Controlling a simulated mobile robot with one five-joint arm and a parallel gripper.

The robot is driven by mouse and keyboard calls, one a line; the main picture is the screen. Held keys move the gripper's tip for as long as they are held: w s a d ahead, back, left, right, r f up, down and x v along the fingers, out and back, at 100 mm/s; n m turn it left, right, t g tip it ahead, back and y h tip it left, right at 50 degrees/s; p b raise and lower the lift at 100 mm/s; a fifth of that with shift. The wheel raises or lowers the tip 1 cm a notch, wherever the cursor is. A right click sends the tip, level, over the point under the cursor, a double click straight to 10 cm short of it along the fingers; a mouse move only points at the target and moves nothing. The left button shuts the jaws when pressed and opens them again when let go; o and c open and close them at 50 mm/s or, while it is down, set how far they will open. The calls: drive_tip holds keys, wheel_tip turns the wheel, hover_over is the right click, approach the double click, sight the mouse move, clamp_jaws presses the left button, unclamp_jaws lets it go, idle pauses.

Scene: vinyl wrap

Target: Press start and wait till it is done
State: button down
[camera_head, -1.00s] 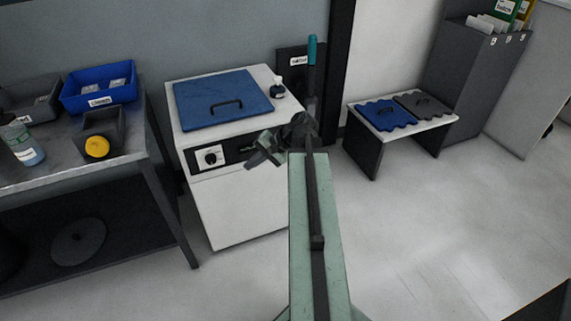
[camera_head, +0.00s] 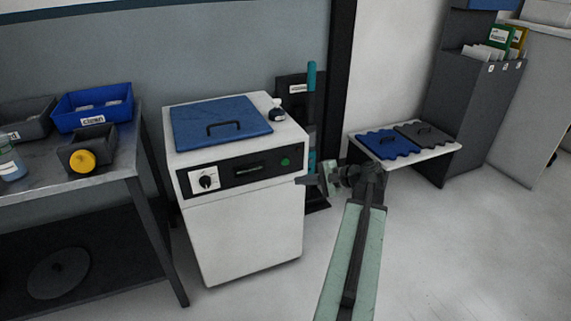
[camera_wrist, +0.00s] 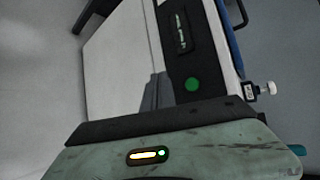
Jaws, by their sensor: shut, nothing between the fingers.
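A white box-shaped machine (camera_head: 245,235) with a closed blue lid (camera_head: 220,122) stands in the middle of the head view. Its dark front panel (camera_head: 225,177) carries a dial (camera_head: 205,180) at left, a dark slot and a round green button (camera_head: 285,162) at right. In the wrist view the green button (camera_wrist: 192,85) shows near the centre, on the dark panel (camera_wrist: 182,45). My gripper (camera_head: 302,181) is shut and empty, just right of and below the green button in the head view. I cannot tell whether it touches the machine. Its fingertips are not clear in the wrist view.
A metal bench (camera_head: 75,185) at left holds a blue bin (camera_head: 92,107), grey bins and a bottle (camera_head: 10,158). A low bench (camera_head: 440,158) with blue and grey lids stands at right, beside a dark cabinet (camera_head: 475,85). Floor is clear in front.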

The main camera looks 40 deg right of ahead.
sight(285, 162)
drive_tip(key=w+d, duration=0.1)
drive_tip(key=w, duration=0.1)
drive_tip(key=w+d, duration=0.1)
drive_tip(key=w, duration=0.2)
drive_tip(key=w+d, duration=0.1)
drive_tip(key=w, duration=0.1)
drive_tip(key=shift+w, duration=0.2)
drive_tip(key=shift+w, duration=0.1)
idle(1.7)
drive_tip(key=shift+w+d, duration=0.15)
drive_tip(key=shift+w, duration=0.15)
drive_tip(key=shift+w+d, duration=0.15)
drive_tip(key=shift+w, duration=0.25)
idle(0.6)
drive_tip(key=shift+s, duration=0.15)
drive_tip(key=shift+s+a, duration=0.3)
drive_tip(key=shift+s, duration=0.35)
